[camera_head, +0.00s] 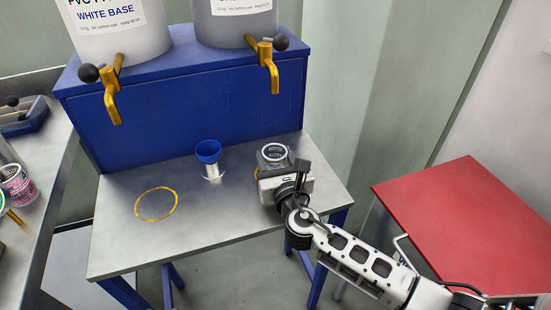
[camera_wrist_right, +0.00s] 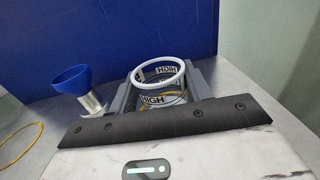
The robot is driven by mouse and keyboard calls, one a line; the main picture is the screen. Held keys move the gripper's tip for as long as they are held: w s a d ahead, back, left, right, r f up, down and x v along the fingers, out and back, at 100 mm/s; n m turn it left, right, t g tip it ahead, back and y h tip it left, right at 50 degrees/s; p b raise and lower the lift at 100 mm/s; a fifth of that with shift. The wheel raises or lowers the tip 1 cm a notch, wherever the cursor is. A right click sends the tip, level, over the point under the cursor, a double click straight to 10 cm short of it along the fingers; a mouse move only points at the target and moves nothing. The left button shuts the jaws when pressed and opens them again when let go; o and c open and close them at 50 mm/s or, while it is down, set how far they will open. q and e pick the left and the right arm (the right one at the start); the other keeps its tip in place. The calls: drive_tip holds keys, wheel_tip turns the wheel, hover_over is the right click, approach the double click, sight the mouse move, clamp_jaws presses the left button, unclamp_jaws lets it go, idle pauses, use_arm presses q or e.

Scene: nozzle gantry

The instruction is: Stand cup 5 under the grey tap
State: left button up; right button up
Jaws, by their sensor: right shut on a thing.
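A clear cup (camera_head: 273,152) with a white rim is between the fingers of my right gripper (camera_head: 277,166), at the back right of the metal table. In the right wrist view the cup (camera_wrist_right: 160,84) shows a label reading "HIGH" and stands upright between the shut jaws; no cup number is readable. I cannot tell whether its base touches the table. The grey tap (camera_head: 268,66) is a brass spout with a black knob below the grey bucket (camera_head: 235,22). In the head view it is above and behind the cup. My left gripper is out of view.
A blue funnel (camera_head: 208,151) on a silver can stands left of the cup. A yellow ring (camera_head: 156,204) is on the metal table (camera_head: 215,215). The white bucket (camera_head: 120,35) has another brass tap (camera_head: 111,95). The blue stand (camera_head: 200,110) bounds the back. A red table (camera_head: 465,225) is at right.

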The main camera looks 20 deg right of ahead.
drive_tip(key=shift+f, duration=0.2)
drive_tip(key=o, duration=1)
drive_tip(key=shift+o, duration=0.2)
drive_tip(key=shift+r, duration=0.15)
drive_tip(key=shift+s, duration=0.2)
drive_tip(key=s, duration=1.1)
drive_tip(key=shift+s+a, duration=0.25)
drive_tip(key=shift+s, duration=0.1)
